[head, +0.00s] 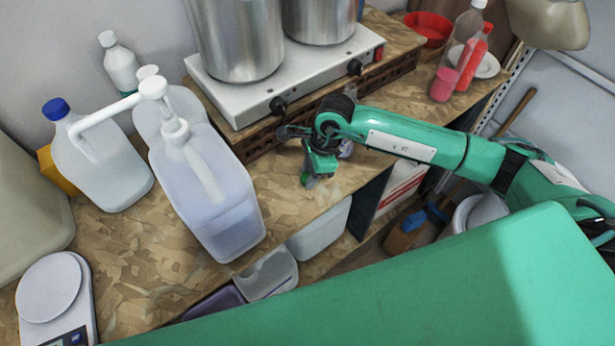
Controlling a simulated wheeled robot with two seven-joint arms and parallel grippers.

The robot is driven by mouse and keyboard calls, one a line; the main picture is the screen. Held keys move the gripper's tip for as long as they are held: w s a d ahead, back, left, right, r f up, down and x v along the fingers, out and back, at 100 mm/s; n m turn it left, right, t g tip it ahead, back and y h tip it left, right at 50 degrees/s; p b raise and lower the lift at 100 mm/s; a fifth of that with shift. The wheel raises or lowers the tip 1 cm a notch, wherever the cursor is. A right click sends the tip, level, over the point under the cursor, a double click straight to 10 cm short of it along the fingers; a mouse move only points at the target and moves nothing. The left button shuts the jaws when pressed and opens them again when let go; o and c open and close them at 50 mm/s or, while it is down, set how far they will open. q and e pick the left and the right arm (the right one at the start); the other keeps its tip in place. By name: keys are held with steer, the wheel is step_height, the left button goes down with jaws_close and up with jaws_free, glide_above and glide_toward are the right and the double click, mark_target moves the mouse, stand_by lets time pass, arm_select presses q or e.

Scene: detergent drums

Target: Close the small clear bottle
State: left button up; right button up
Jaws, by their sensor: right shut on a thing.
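My right gripper (312,176) is low over the bench near its front edge, in front of the hot plate, pointing down. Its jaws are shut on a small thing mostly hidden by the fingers. My left gripper is out of view.
A large pump container (215,205) stands left of the gripper, with a blue-capped jug (100,165) behind it. The hot plate (300,85) carries steel pots (238,40). A scale (50,295) is at lower left. Bottles and a red bowl (428,27) stand at back right.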

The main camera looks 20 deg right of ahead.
steer(key=shift+r, duration=0.1)
steer(key=shift+r, duration=0.5)
step_height(320, 180, up, 19)
steer(key=b, duration=0.6)
steer(key=shift+f, duration=0.2)
steer(key=s+d+f+n+g+h, duration=0.1)
steer(key=d+f+n, duration=0.1)
steer(key=f+n, duration=0.3)
steer(key=s+d+f+n+g+h, duration=0.1)
steer(key=s+d+f+n, duration=0.1)
steer(key=f+n, duration=0.3)
steer(key=s+d+f+n+g+h, duration=0.1)
steer(key=d+f+n, duration=0.1)
steer(key=f+n, duration=0.3)
steer(key=shift+s+f+n, duration=0.1)
steer(key=shift+s+n, duration=0.1)
steer(key=shift+n, duration=1)
steer(key=shift+s+d+f+n, duration=0.25)
steer(key=shift+f+n, duration=0.25)
steer(key=shift+n, duration=0.1)
steer(key=shift+d, duration=0.1)
